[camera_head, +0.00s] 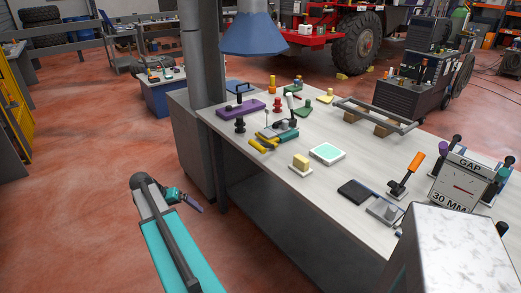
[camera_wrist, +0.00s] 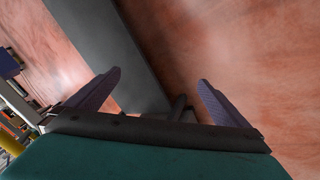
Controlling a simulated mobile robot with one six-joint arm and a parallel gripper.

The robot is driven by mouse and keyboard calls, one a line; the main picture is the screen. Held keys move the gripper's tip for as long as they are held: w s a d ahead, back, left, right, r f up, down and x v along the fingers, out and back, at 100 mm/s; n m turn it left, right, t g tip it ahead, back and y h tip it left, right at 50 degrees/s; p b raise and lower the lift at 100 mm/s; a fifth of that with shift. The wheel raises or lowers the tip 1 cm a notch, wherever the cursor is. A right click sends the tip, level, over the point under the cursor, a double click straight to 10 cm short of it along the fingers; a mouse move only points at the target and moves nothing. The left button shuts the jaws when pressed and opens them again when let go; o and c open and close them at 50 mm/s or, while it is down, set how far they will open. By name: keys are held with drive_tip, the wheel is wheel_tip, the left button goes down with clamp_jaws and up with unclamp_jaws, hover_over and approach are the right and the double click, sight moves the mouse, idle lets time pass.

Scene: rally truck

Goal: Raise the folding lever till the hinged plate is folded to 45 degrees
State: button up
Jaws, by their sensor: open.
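A lever with an orange handle (camera_head: 410,171) stands tilted on a dark base at the right of the workbench; it looks like the folding lever. In front of it lie a dark flat plate (camera_head: 355,191) and a small grey plate (camera_head: 385,210). I cannot tell surely which is the hinged plate, or its angle. My gripper (camera_head: 193,204) is off the bench's left side, over the floor, well away from the lever. In the wrist view my gripper (camera_wrist: 158,88) is open, its two dark fingers apart with nothing between them. Neither lever nor plate is recognisable there.
The workbench (camera_head: 240,152) carries a purple block (camera_head: 241,107), a teal and yellow tool (camera_head: 275,137), a yellow block (camera_head: 301,162) and a pale green pad (camera_head: 327,152). A sign reading GAP 30 MM (camera_head: 459,185) stands at right. A grey column (camera_head: 203,60) rises behind.

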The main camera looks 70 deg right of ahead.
drive_tip(key=s+d+r+m+g+h+b, duration=0.1)
drive_tip(key=s+d+r+m, duration=0.2)
drive_tip(key=d+r, duration=0.5)
drive_tip(key=s+d+r+m+h+b, duration=0.15)
drive_tip(key=s+d+r, duration=0.25)
drive_tip(key=d+r, duration=0.4)
drive_tip(key=m+g, duration=0.2)
drive_tip(key=m, duration=0.3)
approach(256, 143)
drive_tip(key=shift+a+r, duration=0.35)
drive_tip(key=shift+r, duration=0.1)
drive_tip(key=shift+f, duration=0.1)
drive_tip(key=p+x, duration=0.2)
drive_tip(key=x, duration=1.1)
drive_tip(key=shift+d+f, duration=0.15)
drive_tip(key=shift+f, duration=0.3)
drive_tip(key=shift+c, duration=0.3)
drive_tip(key=shift+r+t+p, duration=0.1)
drive_tip(key=shift+t+p, duration=0.2)
drive_tip(key=c, duration=1)
